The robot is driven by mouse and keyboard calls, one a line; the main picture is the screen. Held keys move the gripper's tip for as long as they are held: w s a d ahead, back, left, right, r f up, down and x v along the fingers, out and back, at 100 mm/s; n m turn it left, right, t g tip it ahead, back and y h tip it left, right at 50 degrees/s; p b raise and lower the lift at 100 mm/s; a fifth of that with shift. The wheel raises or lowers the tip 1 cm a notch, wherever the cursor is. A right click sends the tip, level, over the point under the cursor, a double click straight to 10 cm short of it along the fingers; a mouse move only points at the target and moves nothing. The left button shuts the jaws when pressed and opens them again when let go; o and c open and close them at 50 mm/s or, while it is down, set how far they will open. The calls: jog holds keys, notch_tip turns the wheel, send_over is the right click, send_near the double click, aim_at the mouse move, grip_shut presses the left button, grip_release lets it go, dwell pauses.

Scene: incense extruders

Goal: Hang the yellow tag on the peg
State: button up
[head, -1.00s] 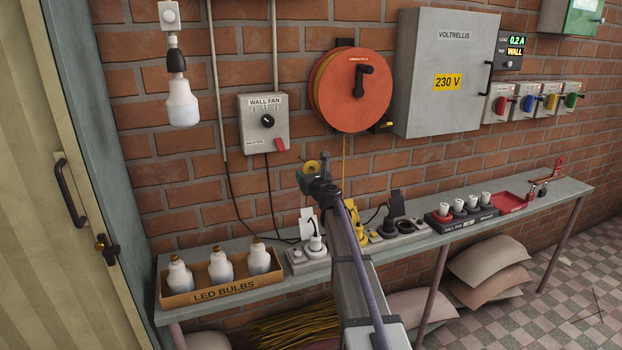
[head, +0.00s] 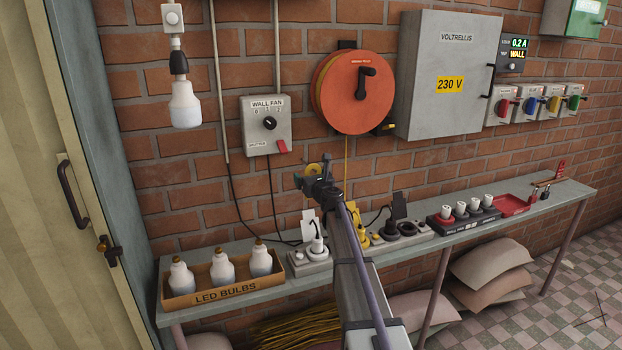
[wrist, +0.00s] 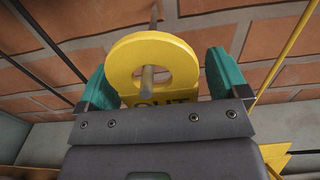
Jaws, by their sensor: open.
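The yellow tag (wrist: 122,52) has a round ring end with a large hole, and dark letters reading "OUT" partly hidden behind my gripper. The thin grey peg (wrist: 148,80) runs through the hole in the wrist view and shows again beyond the ring.
An orange cable reel (head: 352,92) hangs above my gripper, and a wall fan switch box (head: 266,126) is to the left. The bench (head: 415,243) below carries a box of LED bulbs (head: 222,292), sockets and plugs.

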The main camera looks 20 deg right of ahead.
jog(key=s, duration=1)
jog(key=shift+s+a, duration=0.3)
jog(key=shift+s, duration=0.1)
